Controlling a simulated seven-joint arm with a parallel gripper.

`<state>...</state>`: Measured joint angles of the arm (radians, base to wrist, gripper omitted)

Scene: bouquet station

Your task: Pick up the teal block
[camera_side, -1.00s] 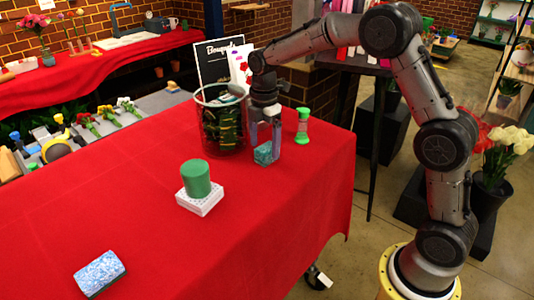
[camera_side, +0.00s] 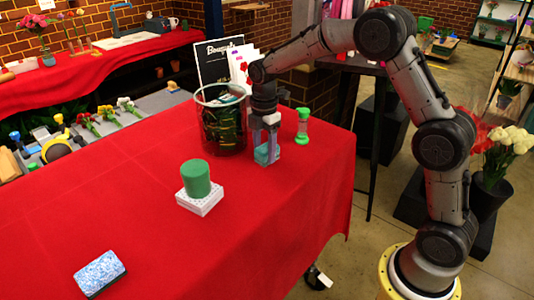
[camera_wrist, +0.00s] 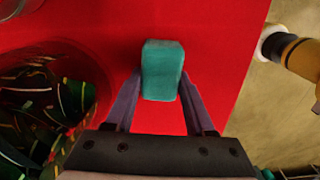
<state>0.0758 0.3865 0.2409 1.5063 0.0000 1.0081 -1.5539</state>
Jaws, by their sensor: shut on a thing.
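The teal block (camera_side: 262,154) is between the fingers of my gripper (camera_side: 266,152), near the right rear of the red table, just right of the dark basket. In the wrist view the teal block (camera_wrist: 162,70) sits between the two fingertips of my gripper (camera_wrist: 162,88), over the red cloth. The fingers are shut on it. The block is at or near the table surface; I cannot tell whether it touches the cloth.
A green-capped hourglass (camera_side: 302,127) stands close right. A green cylinder (camera_side: 195,178) rests on a white block (camera_side: 200,203) in front. A blue-white sponge (camera_side: 100,273) lies near the front. The red cloth (camera_side: 120,200) between is largely clear.

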